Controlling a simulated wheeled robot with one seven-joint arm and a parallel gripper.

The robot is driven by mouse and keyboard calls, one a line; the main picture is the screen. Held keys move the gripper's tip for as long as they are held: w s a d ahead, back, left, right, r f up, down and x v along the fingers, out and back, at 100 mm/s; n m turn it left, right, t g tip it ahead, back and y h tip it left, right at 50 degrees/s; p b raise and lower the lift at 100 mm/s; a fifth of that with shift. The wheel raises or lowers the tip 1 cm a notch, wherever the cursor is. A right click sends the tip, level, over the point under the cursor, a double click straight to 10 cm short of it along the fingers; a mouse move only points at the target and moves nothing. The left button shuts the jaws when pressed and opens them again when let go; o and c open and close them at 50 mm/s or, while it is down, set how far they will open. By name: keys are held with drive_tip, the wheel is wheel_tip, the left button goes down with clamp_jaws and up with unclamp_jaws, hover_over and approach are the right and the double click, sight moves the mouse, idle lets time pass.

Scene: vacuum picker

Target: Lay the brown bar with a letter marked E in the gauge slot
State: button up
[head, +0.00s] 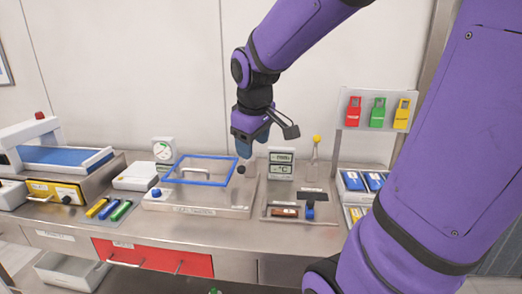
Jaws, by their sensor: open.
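A brown bar (285,212) lies on the right-hand steel panel (270,219) of the bench, near its front left. Any letter on it is too small to read. A dark plate with a blue part (310,212) stands just right of the bar. I cannot tell for certain which part is the gauge slot. My gripper (243,154) is open and points down behind and left of the bar, above the back of the bench. It is well apart from the bar, and nothing shows between its fingers.
A blue frame (203,183) tops the steel unit to the left. Several coloured bars (108,209) lie further left. Trays of blue packs (352,181) stand right.

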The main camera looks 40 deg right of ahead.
drive_tip(key=s+a+r+m+t+y, duration=0.1)
drive_tip(key=s+a+r, duration=0.1)
drive_tip(key=s+a, duration=0.2)
drive_tip(key=s+a+r+m+t, duration=0.1)
drive_tip(key=s+a, duration=0.3)
drive_tip(key=s, duration=0.4)
drive_tip(key=shift+a+r+m+y, duration=0.3)
drive_tip(key=shift+r+m+y, duration=0.1)
drive_tip(key=shift+r, duration=0.35)
